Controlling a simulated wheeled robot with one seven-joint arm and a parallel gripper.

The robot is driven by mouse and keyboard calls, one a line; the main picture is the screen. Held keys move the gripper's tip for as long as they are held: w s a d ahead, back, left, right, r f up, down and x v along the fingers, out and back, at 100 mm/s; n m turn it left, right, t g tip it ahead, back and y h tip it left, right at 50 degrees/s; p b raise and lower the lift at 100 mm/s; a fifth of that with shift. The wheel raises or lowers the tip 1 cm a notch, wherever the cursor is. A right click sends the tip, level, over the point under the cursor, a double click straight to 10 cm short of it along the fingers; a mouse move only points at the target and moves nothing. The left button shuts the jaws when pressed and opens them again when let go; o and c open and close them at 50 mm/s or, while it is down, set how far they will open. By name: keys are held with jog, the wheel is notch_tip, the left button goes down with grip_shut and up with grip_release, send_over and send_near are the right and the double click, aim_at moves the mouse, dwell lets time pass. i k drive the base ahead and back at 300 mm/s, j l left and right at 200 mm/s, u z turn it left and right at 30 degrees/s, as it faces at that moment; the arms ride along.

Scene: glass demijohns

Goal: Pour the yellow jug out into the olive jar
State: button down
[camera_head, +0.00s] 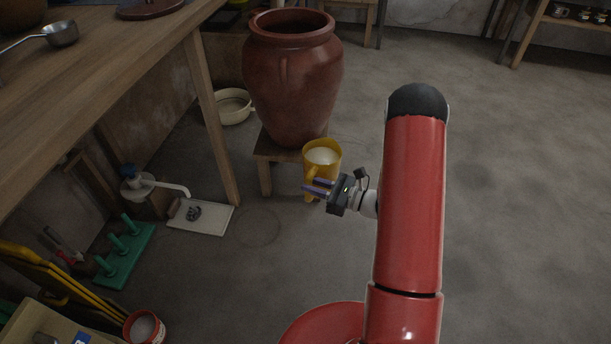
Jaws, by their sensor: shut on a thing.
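The yellow jug (333,163) is upright and holds a pale, whitish content that shows at its open top. My gripper (314,188) is shut on the jug, at its handle side as far as I can see; the exact grip is small in the picture. The olive jar (291,85) is a large reddish-brown clay vessel with a wide open mouth and dark inside. It stands upright on a low wooden stool (264,155). In the picture the jug is just below and right of the jar's base, lower than its rim. The jug hides part of the stool.
A wooden table (110,60) with a metal ladle (62,34) fills the left. A cream bowl (234,107) lies behind the table leg. A white board (201,217), a green pegged stand (125,255) and a red pot (144,328) are at lower left. The floor at right is clear.

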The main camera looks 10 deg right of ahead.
aim_at(293, 60)
jog(key=i+l+u, duration=0.15)
jog(key=l+u, duration=0.15)
jog(key=l, duration=0.65)
jog(key=i+l+u, duration=0.1)
jog(key=l+u, duration=0.15)
jog(key=l, duration=0.7)
jog(key=l+u, duration=0.3)
jog(key=l, duration=0.65)
jog(key=k+l+u, duration=0.15)
jog(key=l+u, duration=0.15)
jog(key=l, duration=0.7)
